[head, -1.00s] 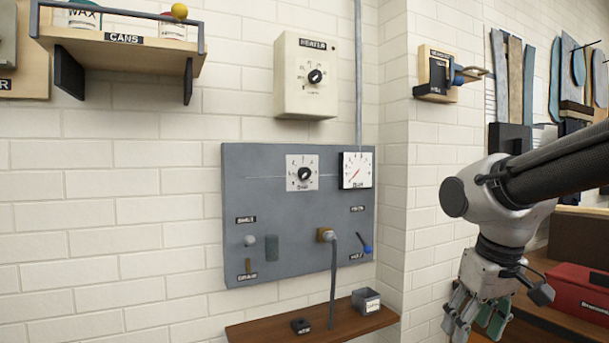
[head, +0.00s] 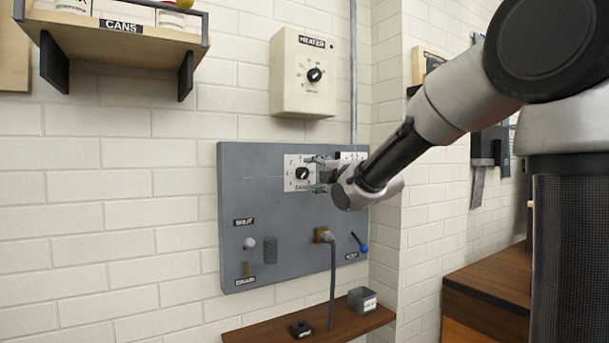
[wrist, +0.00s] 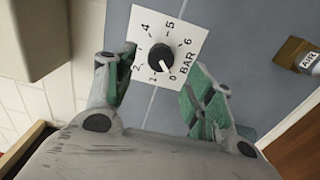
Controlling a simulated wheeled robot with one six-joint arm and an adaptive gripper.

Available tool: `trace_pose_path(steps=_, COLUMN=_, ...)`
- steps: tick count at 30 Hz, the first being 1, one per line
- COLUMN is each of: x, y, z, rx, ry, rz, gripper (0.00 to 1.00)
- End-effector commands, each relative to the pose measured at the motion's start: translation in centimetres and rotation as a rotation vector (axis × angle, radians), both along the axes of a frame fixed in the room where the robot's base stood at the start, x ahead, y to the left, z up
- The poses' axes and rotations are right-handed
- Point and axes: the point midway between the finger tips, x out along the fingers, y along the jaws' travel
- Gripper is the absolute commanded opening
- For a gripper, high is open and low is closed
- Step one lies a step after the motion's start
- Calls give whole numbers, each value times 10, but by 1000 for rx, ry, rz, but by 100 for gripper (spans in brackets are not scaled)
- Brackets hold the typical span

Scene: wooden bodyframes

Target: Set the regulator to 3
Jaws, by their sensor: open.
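The regulator is a black knob (head: 303,174) on a white square dial plate on the grey wall panel (head: 250,205). In the wrist view the knob (wrist: 159,60) is ringed by numbers and the word BAR, and its white mark points close to 0. My gripper (head: 319,175) is open just right of the knob, in front of the panel. In the wrist view my gripper (wrist: 164,65) has its green-padded fingers on either side of the knob, with gaps to it. Contact is not visible.
A heater box (head: 303,75) with its own knob hangs above the panel. A small shelf (head: 270,333) holds a grey box (head: 362,299). A cans shelf (head: 120,45) is upper left.

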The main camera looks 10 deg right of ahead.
Motion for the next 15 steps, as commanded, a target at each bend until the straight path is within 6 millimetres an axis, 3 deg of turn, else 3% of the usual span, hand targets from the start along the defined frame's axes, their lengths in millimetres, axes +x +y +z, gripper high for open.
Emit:
trace_pose_path(steps=6, x=36, y=11, z=-1, rx=2, ry=4, rz=-1, gripper=54)
trace_pose_path(steps=15, x=52, y=17, z=-1, rx=2, ry=3, rz=-1, gripper=54)
